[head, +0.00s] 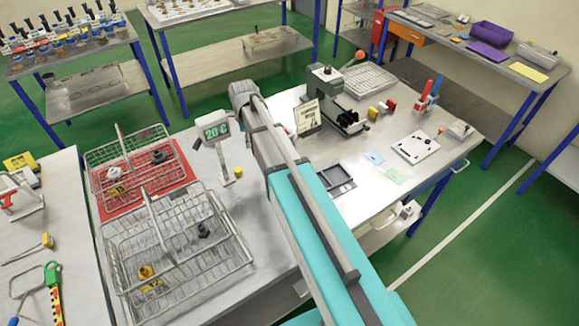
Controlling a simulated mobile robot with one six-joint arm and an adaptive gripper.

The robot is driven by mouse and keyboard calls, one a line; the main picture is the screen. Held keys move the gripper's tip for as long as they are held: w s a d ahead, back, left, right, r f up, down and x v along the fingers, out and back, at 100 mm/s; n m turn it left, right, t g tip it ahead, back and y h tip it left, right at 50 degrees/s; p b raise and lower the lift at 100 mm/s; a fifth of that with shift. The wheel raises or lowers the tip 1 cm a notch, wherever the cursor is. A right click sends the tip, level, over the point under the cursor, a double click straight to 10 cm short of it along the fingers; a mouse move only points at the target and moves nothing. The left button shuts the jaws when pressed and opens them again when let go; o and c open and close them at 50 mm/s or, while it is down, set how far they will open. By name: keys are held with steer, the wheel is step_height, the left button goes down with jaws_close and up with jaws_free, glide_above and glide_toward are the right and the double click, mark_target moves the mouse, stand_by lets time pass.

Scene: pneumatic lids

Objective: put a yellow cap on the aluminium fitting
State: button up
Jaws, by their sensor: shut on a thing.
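My gripper is not in view; only my arm shows, crossing the middle of the picture. A small yellow piece (238,172) stands on the bench below the display, left of my arm. A yellow cylindrical piece (373,113) is beside red and pale ones right of the dark press. I cannot tell which of the yellow pieces is a cap. I cannot make out the aluminium fitting; my arm hides part of the bench.
A far wire basket (91,160) stands on a red mat (185,178). A "20 C" display (215,130) stands near my arm. A dark press (337,100), a black tray (336,178) and a white plate (415,148) are right of it.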

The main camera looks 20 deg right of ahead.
steer(key=shift+r+p, duration=3.55)
steer(key=shift+r, duration=0.4)
steer(key=shift+r+p, duration=0.4)
steer(key=shift+p, duration=0.05)
steer(key=shift+s, duration=0.1)
